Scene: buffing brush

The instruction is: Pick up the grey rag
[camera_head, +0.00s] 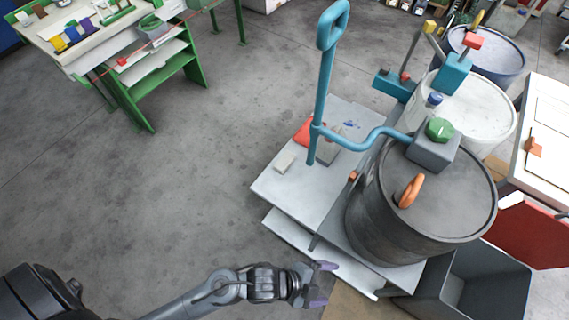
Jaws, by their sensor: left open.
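My left gripper (323,284) is open and empty at the bottom centre, its two purple-tipped fingers apart. It is in front of the lower edge of a pale grey platform (270,189). I cannot pick out a grey rag with certainty. A small pale block-like item (285,163) lies on the platform, left of the blue post, well beyond my gripper. A small greyish item (326,151) lies just right of the post, partly hidden by it; either is too small to name. My right gripper is not in view.
A large dark drum (385,219) stands on the platform's right side. A tall blue post (323,90) with a bent arm rises from the platform. A red item (304,131) lies behind it. A grey open bin (485,285) is at lower right. The floor at left is clear.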

